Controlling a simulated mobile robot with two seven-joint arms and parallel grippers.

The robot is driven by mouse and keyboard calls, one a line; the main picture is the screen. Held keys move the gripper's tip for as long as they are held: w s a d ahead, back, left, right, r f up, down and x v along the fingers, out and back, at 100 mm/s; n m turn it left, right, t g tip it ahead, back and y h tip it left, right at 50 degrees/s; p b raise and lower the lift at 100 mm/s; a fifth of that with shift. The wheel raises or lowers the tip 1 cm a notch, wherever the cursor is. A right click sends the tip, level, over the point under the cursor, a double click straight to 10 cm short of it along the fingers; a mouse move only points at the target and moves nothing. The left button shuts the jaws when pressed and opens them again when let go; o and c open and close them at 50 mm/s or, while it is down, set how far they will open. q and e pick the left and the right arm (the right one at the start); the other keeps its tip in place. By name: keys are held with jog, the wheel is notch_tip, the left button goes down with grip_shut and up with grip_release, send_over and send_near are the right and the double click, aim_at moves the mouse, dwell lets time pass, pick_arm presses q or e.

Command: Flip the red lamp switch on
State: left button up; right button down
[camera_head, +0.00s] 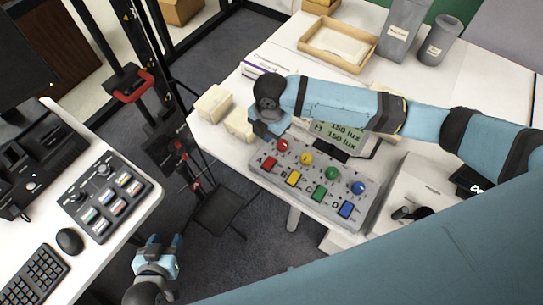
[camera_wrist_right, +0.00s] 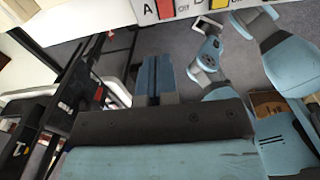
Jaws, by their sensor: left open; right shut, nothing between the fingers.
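The grey control panel (camera_head: 318,186) stands on the white table with a row of round coloured knobs above a row of coloured switches. The red switch (camera_head: 269,164), beside the letter A, is at the panel's left end, below the red knob (camera_head: 282,145). The red switch also shows at the top edge of the right wrist view (camera_wrist_right: 165,8), partly cut off. My right gripper (camera_head: 262,131) is shut and empty, just up and left of the red knob; its closed fingers show in the wrist view (camera_wrist_right: 155,78). My left gripper (camera_head: 165,244) is open and empty, low over the floor gap.
A lux display (camera_head: 343,133) stands behind the panel, partly hidden by my right arm. Cream blocks (camera_head: 213,104) lie left of it. A wooden tray (camera_head: 338,44) is at the back. A second console (camera_head: 103,195) sits on the left desk.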

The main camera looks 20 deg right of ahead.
aim_at(272, 160)
jog(key=shift+w+d+r+h, duration=0.2)
jog(key=shift+d+h, duration=0.1)
jog(key=shift+d, duration=0.2)
notch_tip(272, 160, down, 14)
jog(key=shift+p, duration=0.65)
